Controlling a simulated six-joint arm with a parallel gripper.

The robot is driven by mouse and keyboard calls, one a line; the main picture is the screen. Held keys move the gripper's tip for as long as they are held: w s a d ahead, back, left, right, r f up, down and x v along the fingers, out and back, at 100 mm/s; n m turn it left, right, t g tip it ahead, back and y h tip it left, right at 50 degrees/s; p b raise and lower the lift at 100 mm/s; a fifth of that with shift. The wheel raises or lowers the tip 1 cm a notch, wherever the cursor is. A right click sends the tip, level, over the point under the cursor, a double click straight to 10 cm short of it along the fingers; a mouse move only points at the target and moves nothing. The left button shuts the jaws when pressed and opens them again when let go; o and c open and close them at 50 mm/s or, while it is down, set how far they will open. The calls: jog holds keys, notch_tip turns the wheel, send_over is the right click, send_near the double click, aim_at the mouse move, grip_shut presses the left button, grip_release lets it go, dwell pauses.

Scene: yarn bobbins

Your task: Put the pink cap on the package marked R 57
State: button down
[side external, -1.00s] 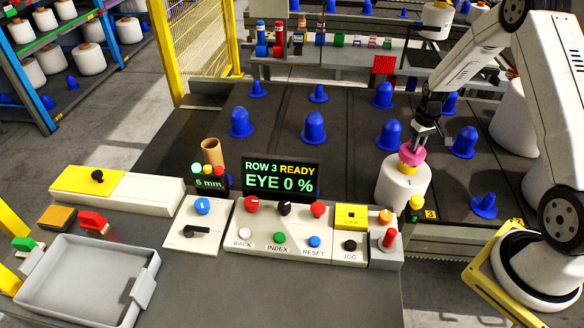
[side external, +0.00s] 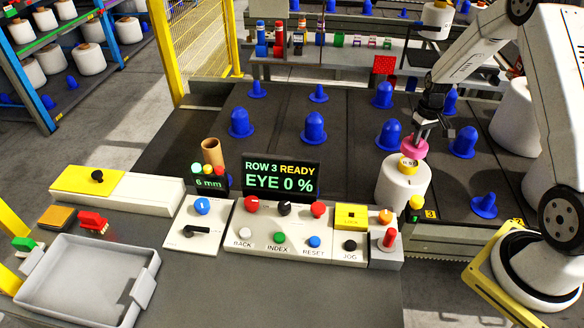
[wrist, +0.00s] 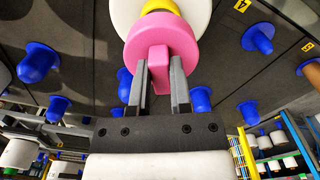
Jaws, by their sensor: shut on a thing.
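The pink cap (side external: 414,148) is held in my gripper (side external: 421,134), just above and slightly right of a white package (side external: 402,190) with a yellow core top (side external: 408,165). In the side view the core's top shows below the cap, with dark marks too small to read. In the wrist view my gripper's fingers (wrist: 160,75) are shut on the tab of the pink cap (wrist: 160,40). Behind it the yellow core (wrist: 160,6) and white package (wrist: 122,15) show only in part. Whether cap and core touch is hard to tell.
Several blue pegs (side external: 314,128) stand on the dark table around the package. A grey tray (side external: 85,283) lies front left.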

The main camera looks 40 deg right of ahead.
jog(key=shift+f, duration=1.5)
jog(key=shift+f, duration=0.2)
jog(key=shift+f, duration=1.2)
jog(key=shift+f, duration=0.4)
jog(key=shift+c, duration=2.3)
grip_release()
jog(key=shift+r, duration=0.15)
jog(key=shift+r, duration=3.75)
